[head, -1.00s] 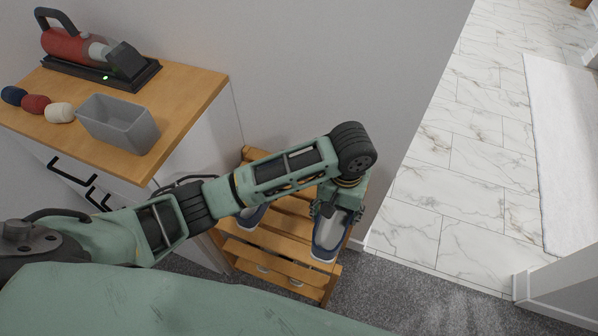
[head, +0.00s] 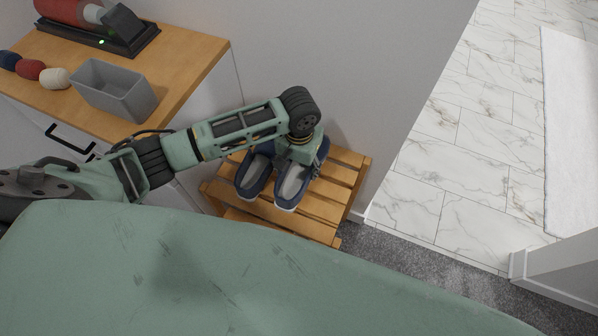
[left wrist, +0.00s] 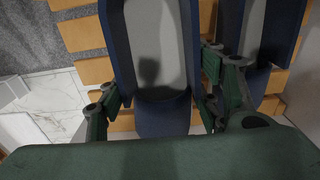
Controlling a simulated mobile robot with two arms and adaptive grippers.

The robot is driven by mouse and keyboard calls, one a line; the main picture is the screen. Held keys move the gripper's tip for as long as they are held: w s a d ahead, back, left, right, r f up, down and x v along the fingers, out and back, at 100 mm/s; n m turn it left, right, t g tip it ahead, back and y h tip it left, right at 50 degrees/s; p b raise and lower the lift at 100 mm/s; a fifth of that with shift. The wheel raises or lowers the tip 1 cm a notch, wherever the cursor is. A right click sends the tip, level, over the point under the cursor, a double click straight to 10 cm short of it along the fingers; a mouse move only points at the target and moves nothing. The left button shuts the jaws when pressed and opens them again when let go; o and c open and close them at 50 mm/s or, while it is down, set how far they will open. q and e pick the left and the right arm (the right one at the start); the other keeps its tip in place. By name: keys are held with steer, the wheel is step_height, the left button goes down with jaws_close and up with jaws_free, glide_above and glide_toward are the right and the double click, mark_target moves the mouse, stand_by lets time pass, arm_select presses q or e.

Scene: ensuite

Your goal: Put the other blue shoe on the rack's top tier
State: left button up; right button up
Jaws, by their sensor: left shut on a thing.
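Two dark blue shoes with grey insides are at the wooden slatted rack (head: 345,178). One blue shoe (head: 254,176) sits on the top tier; its edge also shows at the right of the left wrist view (left wrist: 262,30). My left gripper (head: 304,158) is shut on the other blue shoe (head: 289,184), at one end of it. In the left wrist view this held shoe (left wrist: 160,50) lies between the two fingers. It is close beside the first shoe, over the top slats. I cannot tell whether it rests on them. My right gripper is not in view.
Bare slats lie right of the shoes. The wall (head: 350,60) is behind the rack; marble tiles (head: 450,150) lie to the right.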

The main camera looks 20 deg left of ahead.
mark_target(299, 174)
arm_select(q)
steer(key=shift+f, duration=1.8)
steer(key=o, duration=1.4)
steer(key=shift+f, duration=0.15)
step_height(299, 174, up, 12)
steer(key=shift+r+p, duration=0.15)
steer(key=shift+p, duration=0.35)
